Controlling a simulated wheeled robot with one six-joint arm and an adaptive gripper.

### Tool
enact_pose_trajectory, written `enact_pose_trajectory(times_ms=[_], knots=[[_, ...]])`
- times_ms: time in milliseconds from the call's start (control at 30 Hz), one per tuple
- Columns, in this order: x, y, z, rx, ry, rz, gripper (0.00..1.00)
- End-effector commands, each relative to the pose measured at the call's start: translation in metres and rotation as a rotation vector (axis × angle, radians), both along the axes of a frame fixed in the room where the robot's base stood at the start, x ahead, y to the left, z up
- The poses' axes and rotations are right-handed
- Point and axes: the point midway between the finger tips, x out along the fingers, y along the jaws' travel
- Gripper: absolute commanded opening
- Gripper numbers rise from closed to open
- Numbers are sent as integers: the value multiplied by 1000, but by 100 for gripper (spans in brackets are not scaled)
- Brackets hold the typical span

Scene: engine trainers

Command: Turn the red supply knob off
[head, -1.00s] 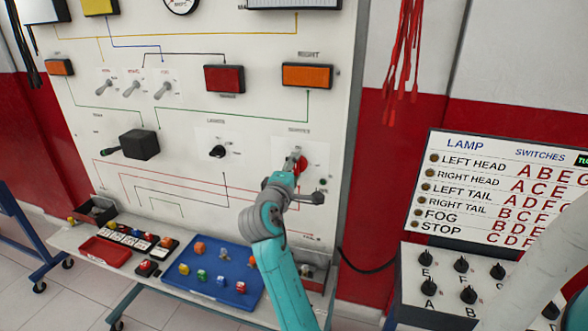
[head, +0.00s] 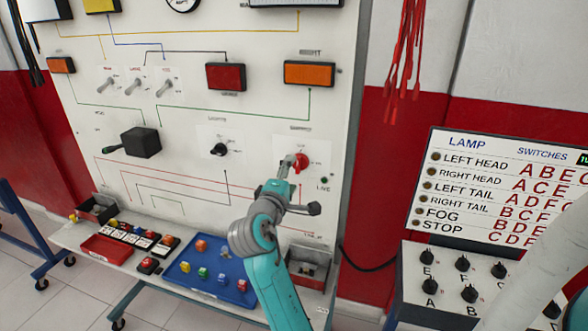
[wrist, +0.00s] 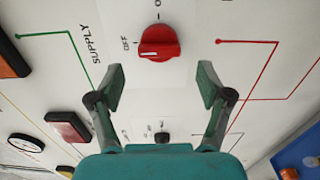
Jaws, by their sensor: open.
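The red supply knob (head: 301,162) is on the white upright board, at the lower right of it in the head view. In the wrist view the red knob (wrist: 159,43) sits on a white plate, with SUPPLY and OFF lettering to its left. My gripper (wrist: 163,82) is open, one finger on each side below the knob in the wrist picture, apart from it and empty. In the head view my gripper (head: 287,168) is just left of and below the knob, partly hidden by my own wrist.
A black lights knob (head: 219,150) is left of the supply knob. A table (head: 180,284) below the board holds a blue tray (head: 197,285) with several coloured blocks and a red tray (head: 107,248). A switch box (head: 425,268) stands at right. Red leads (head: 403,45) hang at upper right.

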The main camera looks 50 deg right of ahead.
Motion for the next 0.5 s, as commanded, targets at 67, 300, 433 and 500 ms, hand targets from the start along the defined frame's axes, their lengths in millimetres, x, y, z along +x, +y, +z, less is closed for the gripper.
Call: enact_pose_trajectory(times_ms=[67,300,433,500], knots=[[-5,17,-1,0,0,4,78],[-18,55,0,0,1,4,78],[-22,67,-1,1,1,3,78],[-24,69,-1,0,1,1,78]])
